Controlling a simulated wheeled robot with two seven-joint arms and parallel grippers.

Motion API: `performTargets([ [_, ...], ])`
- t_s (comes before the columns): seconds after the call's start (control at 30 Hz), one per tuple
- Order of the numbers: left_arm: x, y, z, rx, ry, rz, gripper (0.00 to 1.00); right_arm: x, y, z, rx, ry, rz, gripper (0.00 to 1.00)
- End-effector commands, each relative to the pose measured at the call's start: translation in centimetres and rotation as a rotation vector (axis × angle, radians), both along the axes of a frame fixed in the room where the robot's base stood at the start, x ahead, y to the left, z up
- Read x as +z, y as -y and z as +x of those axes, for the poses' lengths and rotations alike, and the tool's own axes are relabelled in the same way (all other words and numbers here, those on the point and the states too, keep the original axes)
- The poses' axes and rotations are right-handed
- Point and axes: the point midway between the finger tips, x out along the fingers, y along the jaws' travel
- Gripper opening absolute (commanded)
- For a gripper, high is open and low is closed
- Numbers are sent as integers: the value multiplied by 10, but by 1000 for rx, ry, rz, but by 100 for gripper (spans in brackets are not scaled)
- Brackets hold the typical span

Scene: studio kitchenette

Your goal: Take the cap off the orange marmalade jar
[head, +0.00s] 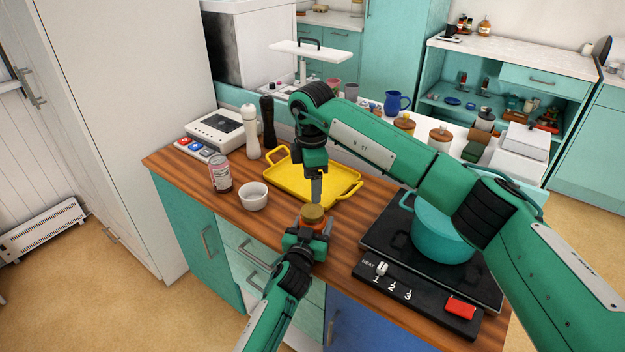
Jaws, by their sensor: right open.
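The orange marmalade jar (312,224) stands upright near the front edge of the wooden counter, with its brownish-gold cap (313,212) on top. My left gripper (309,231) reaches in from the front and is closed around the jar's body, hiding its lower part. My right gripper (316,201) points straight down just above the cap. It is open and holds nothing; its fingers overlap in this view, so the exact gap to the cap is hard to tell.
A yellow tray (351,190) lies behind the jar. A black hotplate (387,232) with a teal pot (440,237) is to the right, under my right arm. White and black mills stand behind.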

Motion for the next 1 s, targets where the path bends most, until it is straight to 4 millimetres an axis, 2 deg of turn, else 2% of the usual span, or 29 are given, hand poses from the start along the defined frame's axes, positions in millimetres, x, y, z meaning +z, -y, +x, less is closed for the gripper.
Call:
performTargets([
  [0.2,-1,0,0,0,-1,1,0,0,0,0,-289,-1,1,72],
  [0.47,-1,0,0,0,-2,2,0,-4,1,0,-436,-3,0,72],
  [0.57,-1,0,0,0,-2,2,0,-12,1,0,-444,-4,0,72],
  [0.8,-1,0,0,0,-1,1,0,-49,2,0,-444,-4,-1,72],
  [1.0,-1,0,0,0,-2,2,0,-73,2,0,-442,-4,-1,72],
])
